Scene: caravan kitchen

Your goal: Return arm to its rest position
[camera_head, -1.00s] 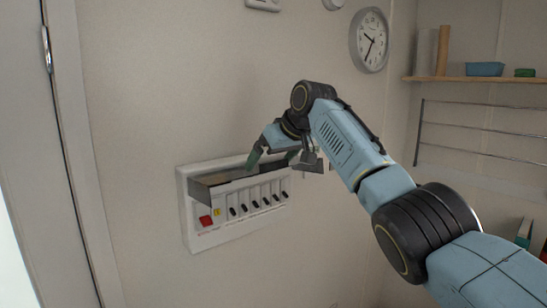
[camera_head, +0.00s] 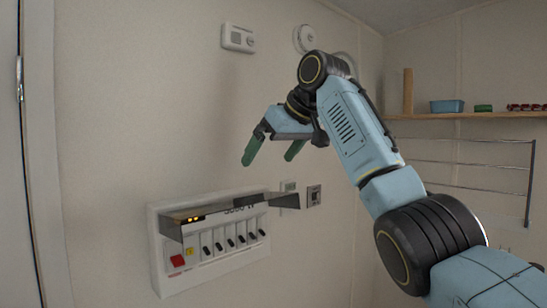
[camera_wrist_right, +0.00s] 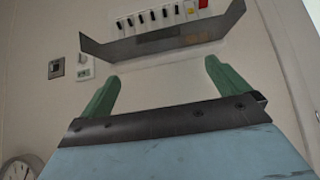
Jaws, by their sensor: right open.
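My right gripper (camera_head: 272,150) is open and empty, with green fingers. In the head view it is above the fuse box on the wall, apart from it. Its two fingers also show spread apart in the right wrist view (camera_wrist_right: 160,88). The white fuse box (camera_head: 160,262) has a row of black switches, a red switch (camera_head: 177,261) and a dark flip cover (camera_head: 284,200) that stands raised and sticks out from the wall. In the right wrist view the cover (camera_wrist_right: 165,43) lies beyond the fingertips, with a gap. My left gripper is not in view.
A thermostat (camera_head: 238,38) and a round white device (camera_head: 304,38) are on the wall above. Wall switches (camera_head: 314,195) are right of the fuse box. A shelf (camera_head: 465,115) with a blue box (camera_head: 447,106) and a metal rack (camera_head: 480,165) are at the right.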

